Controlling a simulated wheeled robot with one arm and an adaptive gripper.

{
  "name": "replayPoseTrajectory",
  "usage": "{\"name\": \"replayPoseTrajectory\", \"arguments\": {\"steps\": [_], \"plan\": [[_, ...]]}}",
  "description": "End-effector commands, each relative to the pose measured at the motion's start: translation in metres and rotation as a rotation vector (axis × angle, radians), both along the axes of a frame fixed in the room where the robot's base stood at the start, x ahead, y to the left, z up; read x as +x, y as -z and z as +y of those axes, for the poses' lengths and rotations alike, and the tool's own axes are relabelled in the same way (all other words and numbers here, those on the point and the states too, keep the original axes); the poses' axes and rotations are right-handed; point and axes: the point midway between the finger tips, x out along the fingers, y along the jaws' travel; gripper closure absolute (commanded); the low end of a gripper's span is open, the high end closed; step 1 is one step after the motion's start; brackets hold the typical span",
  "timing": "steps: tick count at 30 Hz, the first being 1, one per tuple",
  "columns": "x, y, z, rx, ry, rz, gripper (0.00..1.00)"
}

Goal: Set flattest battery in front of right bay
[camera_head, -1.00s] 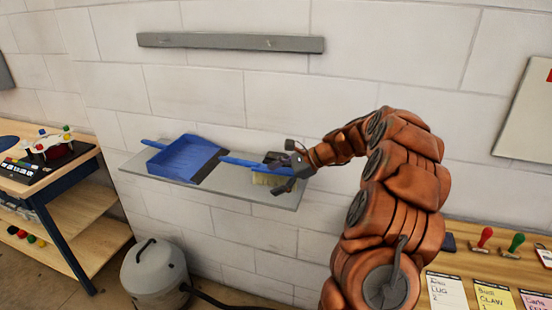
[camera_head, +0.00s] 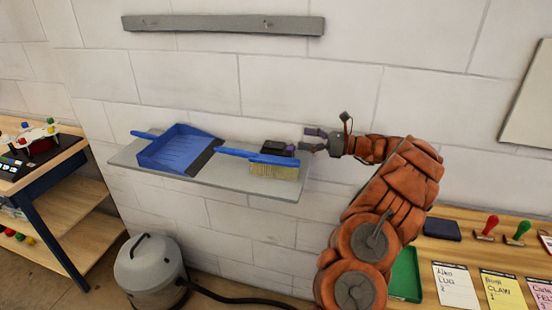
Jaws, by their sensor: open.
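A small dark block (camera_head: 278,147), perhaps a battery, sits at the right end of the grey wall shelf (camera_head: 215,182), behind the brush. Its lower part is hidden by the brush, and I see no label or charge mark on it. My gripper (camera_head: 306,140) is open and empty just right of the block, near the wall, apparently clear of it. I cannot make out any bay in this view.
A blue dustpan (camera_head: 178,149) and a blue-handled brush (camera_head: 270,165) lie on the shelf. A grey canister (camera_head: 151,272) stands below. A wooden bench at right holds a dark flat block (camera_head: 442,229), stamps, cards and a green tray (camera_head: 405,275).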

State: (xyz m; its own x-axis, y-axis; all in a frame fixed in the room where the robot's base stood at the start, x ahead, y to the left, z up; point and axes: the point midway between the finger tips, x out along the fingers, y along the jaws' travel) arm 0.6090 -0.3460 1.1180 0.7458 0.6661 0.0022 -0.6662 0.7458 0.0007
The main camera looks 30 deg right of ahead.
Motion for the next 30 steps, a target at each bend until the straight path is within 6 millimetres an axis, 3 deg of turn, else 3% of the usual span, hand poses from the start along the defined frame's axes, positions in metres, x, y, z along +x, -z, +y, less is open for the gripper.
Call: {"name": "replayPoseTrajectory", "arguments": {"steps": [3, 9, 16, 30], "plan": [[0.0, 0.024, 0.0, -0.001, 0.0, 0.001, 0.15], [0.0, 0.045, 0.0, -0.001, 0.0, 0.001, 0.15], [0.004, 0.048, 0.003, -0.001, -0.001, 0.001, 0.15], [0.034, 0.045, 0.029, -0.002, -0.002, 0.004, 0.15]]}}
